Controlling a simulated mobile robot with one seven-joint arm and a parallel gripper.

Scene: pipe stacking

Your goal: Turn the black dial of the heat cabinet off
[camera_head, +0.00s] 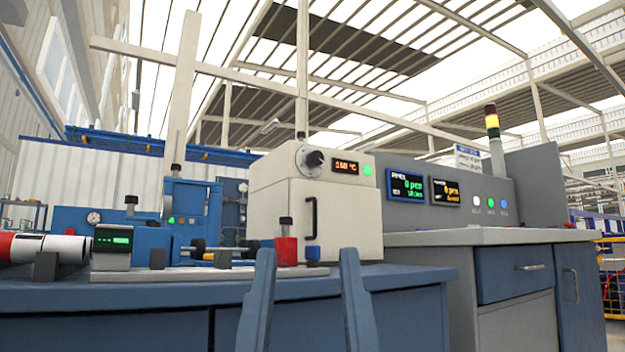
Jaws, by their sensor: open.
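The heat cabinet (341,214) is a cream box with a black door handle, standing on the blue bench. Its black dial (314,159) sits on a pale round plate at the upper left of the front. Right of the dial, a small display (345,168) shows orange digits, too small to read surely, and a green lamp (367,170) is lit. My gripper (307,258) shows at the bottom middle, its two blue fingers wide apart and empty. The fingertips are below the dial in the picture, overlapping the bench edge and the cabinet's foot. They do not touch the dial.
On the blue bench (170,297), left of the cabinet, are a blue fixture (190,215), a red block (286,250) and red-and-white pipes (45,248). A grey console (530,185) with screens and a signal light (492,122) stands right. Space above the bench front looks clear.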

